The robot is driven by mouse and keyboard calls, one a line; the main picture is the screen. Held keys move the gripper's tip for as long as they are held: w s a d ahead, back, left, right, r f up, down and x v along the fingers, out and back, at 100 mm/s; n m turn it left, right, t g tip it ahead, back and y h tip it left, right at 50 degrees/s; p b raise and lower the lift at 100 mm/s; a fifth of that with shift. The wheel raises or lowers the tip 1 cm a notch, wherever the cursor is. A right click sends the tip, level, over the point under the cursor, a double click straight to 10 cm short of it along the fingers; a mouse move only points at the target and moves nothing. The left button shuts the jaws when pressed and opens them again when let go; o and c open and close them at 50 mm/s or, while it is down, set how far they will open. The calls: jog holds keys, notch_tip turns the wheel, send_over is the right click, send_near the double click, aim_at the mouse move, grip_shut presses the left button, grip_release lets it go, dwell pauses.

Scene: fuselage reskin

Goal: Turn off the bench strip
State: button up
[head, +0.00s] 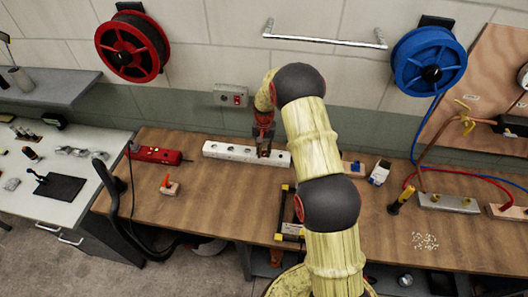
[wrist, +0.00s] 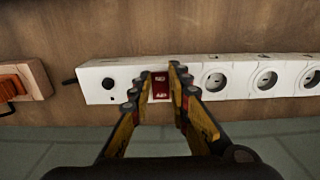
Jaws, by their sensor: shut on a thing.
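The bench strip (head: 222,151) is a long white bar with several round sockets. It lies along the back of the wooden bench, and its body also shows in the wrist view (wrist: 222,88). A red rocker switch (wrist: 160,86) sits near its left end in the wrist view, beside a round black knob (wrist: 109,84). My gripper (wrist: 160,80) has its fingertips on either side of the red switch, closed around it. In the head view my gripper (head: 264,145) is over the strip's right part, and the switch is hidden there.
A red power tool or box (head: 155,155) and a small block with an orange handle (head: 170,187) lie left of the strip. In the wrist view an orange part on a wooden block (wrist: 22,82) stands near the strip's end. A grey wall box (head: 231,96) is behind.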

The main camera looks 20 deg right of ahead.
grip_shut()
jog(key=shift+w+d, duration=0.1)
jog(key=shift+w+d+g+y, duration=0.2)
jog(key=shift+g+y, duration=0.4)
jog(key=shift+g, duration=0.2)
jog(key=shift+r+g, duration=0.15)
jog(key=shift+g, duration=0.25)
jog(key=o, duration=0.8)
grip_release()
